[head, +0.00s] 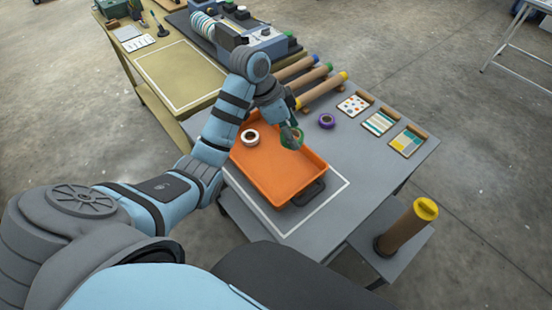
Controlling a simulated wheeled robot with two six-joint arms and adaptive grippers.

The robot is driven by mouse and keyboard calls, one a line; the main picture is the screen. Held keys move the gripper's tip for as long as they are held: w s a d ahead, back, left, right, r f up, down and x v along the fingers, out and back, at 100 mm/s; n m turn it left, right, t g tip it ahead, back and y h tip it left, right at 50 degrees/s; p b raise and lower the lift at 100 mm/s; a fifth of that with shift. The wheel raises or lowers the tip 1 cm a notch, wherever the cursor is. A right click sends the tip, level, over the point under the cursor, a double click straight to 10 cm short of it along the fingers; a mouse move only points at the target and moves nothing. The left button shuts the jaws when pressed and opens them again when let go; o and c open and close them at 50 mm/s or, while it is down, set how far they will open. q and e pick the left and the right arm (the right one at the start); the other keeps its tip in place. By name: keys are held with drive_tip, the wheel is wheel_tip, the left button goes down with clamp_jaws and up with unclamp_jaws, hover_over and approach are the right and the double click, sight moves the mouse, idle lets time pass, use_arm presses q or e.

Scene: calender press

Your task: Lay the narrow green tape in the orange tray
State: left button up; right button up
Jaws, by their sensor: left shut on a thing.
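The green tape roll (298,136) is held in my left gripper (291,137), which is shut on it. The roll is over the right rim of the orange tray (272,177), towards its far end. I cannot tell how high it is above the rim. A white tape roll (250,137) with a dark centre lies in the far left part of the tray. A purple tape roll (327,121) lies on the grey table to the right of the tray. My right gripper is not in view.
Several cardboard tubes with coloured ends (322,92) lie behind the tray. Patterned sample cards (378,123) lie at the right. A brown roll with a yellow cap (408,228) stands on a lower shelf at front right. The tray's near part is clear.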

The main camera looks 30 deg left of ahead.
use_arm(q)
hover_over(292, 178)
drive_tip(key=a, duration=0.1)
wheel_tip(292, 178, down, 8)
drive_tip(key=shift+b, duration=0.4)
drive_tip(key=shift+o, duration=0.2)
drive_tip(key=f, duration=0.3)
drive_tip(key=f+b, duration=0.1)
drive_tip(key=f, duration=0.3)
drive_tip(key=s+f+b, duration=0.1)
drive_tip(key=f, duration=0.2)
drive_tip(key=shift+a+f, duration=0.1)
drive_tip(key=shift+f, duration=0.1)
drive_tip(key=shift+w+f, duration=0.1)
drive_tip(key=shift+f, duration=0.05)
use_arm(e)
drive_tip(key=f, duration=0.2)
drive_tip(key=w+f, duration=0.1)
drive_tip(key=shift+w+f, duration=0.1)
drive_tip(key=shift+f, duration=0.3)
use_arm(q)
drive_tip(key=o, duration=1)
drive_tip(key=shift+f, duration=0.1)
drive_tip(key=p+v, duration=0.3)
drive_tip(key=v, duration=0.9)
drive_tip(key=shift+r, duration=0.25)
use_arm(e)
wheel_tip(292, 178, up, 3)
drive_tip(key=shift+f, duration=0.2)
